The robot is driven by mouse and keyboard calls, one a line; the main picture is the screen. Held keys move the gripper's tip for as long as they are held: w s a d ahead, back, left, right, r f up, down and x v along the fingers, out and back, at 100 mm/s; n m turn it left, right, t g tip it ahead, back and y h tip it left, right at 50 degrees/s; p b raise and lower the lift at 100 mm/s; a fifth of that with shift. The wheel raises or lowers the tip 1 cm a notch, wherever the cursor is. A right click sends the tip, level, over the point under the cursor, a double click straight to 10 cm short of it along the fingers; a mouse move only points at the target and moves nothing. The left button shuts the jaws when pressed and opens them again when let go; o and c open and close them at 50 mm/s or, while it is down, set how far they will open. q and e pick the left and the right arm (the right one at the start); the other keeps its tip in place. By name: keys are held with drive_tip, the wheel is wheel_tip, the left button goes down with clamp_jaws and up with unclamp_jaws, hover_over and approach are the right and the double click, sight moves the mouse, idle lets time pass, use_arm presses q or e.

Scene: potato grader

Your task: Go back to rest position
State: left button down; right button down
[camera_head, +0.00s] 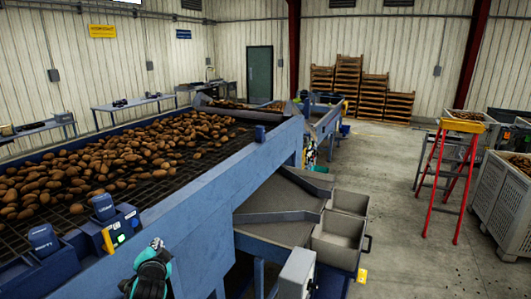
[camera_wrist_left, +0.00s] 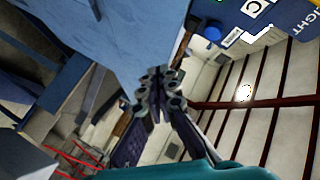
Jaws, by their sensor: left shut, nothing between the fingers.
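My left gripper (camera_head: 157,243) is at the bottom of the head view, in front of the blue side wall (camera_head: 215,205) of the grader. Its black and teal wrist shows below it. In the left wrist view the gripper (camera_wrist_left: 158,82) has its fingers together, with nothing between them. The blue panel stands close beyond the fingertips there; I cannot tell whether they touch it. My right gripper is in neither view.
Many potatoes (camera_head: 120,155) lie on the grader's mesh bed. A control box with a yellow part (camera_head: 108,240) sits on the rim left of my gripper. Grey bins (camera_head: 338,240) stand to the right. A red stepladder (camera_head: 432,180) and crates stand farther right on open floor.

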use_arm(q)
drive_tip(key=s+d+f+n+g+h+b, duration=0.2)
drive_tip(key=s+d+f+b, duration=0.4)
drive_tip(key=f, duration=0.7)
drive_tip(key=s+d+f+n+g+h+b, duration=0.2)
drive_tip(key=s+d+f+b, duration=0.4)
drive_tip(key=s+f+b, duration=0.5)
drive_tip(key=s+d+f+n+g+h+b, duration=0.1)
drive_tip(key=s+d+f+b, duration=0.5)
drive_tip(key=f+b, duration=0.6)
wheel_tip(320, 180, down, 4)
drive_tip(key=s+n+g, duration=0.1)
drive_tip(key=s, duration=0.1)
drive_tip(key=shift+s+d+f+h, duration=0.15)
drive_tip(key=shift+s+f+h, duration=0.15)
drive_tip(key=shift+h, duration=0.1)
